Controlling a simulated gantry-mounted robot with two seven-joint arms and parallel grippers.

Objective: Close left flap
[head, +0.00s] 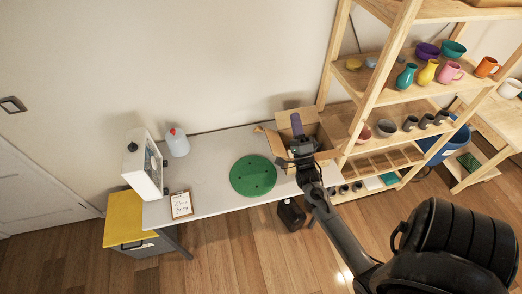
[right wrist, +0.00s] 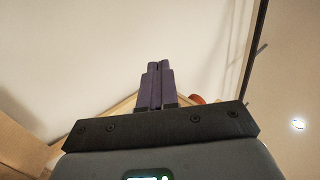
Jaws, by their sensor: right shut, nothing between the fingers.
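An open cardboard box (head: 326,143) stands at the right end of the grey table, against the shelf. Its left flap (head: 273,141) sticks up and out on the left side of the box. My right gripper (head: 296,121) is over the box, with its purple fingers shut and nothing between them. The gripper and wrist hide part of the box opening. In the right wrist view the shut fingers (right wrist: 158,80) point toward the wall, with cardboard (right wrist: 14,150) at the lower left. I cannot tell whether the gripper touches a flap. My left gripper is not in view.
A green round mat (head: 252,176) lies left of the box. A white device (head: 142,165), a bottle (head: 176,142) and a clipboard (head: 181,204) are farther left. The wooden shelf (head: 372,105) with cups and vases stands close on the right. The table's middle-left is clear.

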